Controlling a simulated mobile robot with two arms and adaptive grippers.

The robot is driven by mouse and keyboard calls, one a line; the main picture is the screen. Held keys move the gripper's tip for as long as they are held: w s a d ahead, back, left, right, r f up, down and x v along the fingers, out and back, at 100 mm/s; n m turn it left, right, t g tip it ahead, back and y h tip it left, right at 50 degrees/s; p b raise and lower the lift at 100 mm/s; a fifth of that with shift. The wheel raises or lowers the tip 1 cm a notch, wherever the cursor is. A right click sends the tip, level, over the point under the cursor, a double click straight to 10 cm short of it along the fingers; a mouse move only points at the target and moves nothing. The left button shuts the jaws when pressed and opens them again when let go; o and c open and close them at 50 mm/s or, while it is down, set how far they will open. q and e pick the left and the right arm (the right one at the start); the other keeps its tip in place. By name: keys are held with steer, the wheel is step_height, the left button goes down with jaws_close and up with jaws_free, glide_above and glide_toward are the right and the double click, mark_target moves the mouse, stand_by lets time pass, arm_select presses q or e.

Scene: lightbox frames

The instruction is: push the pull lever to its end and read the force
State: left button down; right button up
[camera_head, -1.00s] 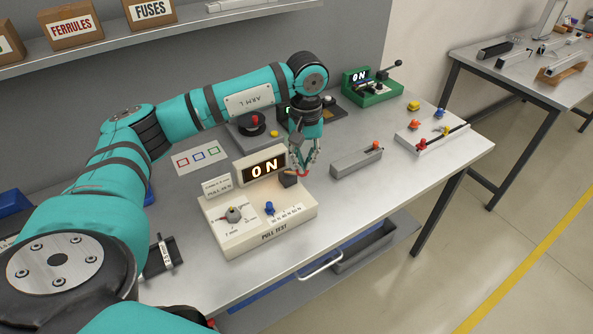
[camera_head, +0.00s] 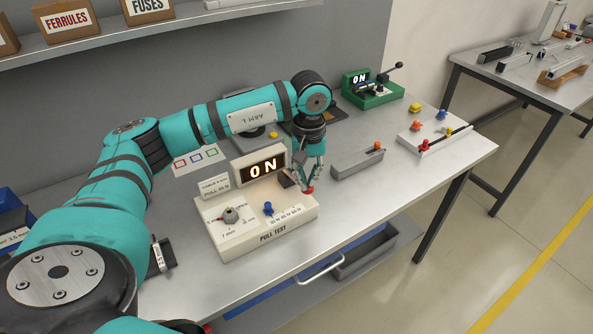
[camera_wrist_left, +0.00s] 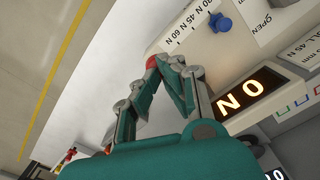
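The pull tester (camera_head: 290,228) is a white box marked PULL TEST on the bench. Its raised display (camera_head: 262,168) reads 0 N. A red lever knob (camera_head: 308,190) is at its right end; it also shows in the wrist view (camera_wrist_left: 152,62). My left gripper (camera_head: 304,184) points down at this end, its fingertips together against the knob. The fingers partly hide the lever. A blue knob (camera_head: 268,208) and a grey knob with a red pointer (camera_head: 231,215) sit on top. My right gripper is not in view.
A grey box with an orange button (camera_head: 357,163) stands right of the tester. A white fixture (camera_head: 430,138) with coloured knobs and a green device (camera_head: 372,93) are farther off. The bench front edge runs close to the tester; bare bench lies right of it.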

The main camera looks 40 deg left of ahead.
arm_select(q)
steer(key=shift+f, duration=0.45)
steer(key=shift+r, duration=0.1)
step_height(320, 180, up, 2)
steer(key=shift+s+d+r+p, duration=0.1)
steer(key=shift+d+p, duration=0.05)
steer(key=shift+p, duration=0.5)
step_height(320, 180, up, 7)
steer(key=s+d+p, duration=0.1)
steer(key=d+p, duration=0.1)
steer(key=p, duration=0.1)
steer(key=shift+d+p, duration=0.2)
steer(key=shift+p, duration=0.15)
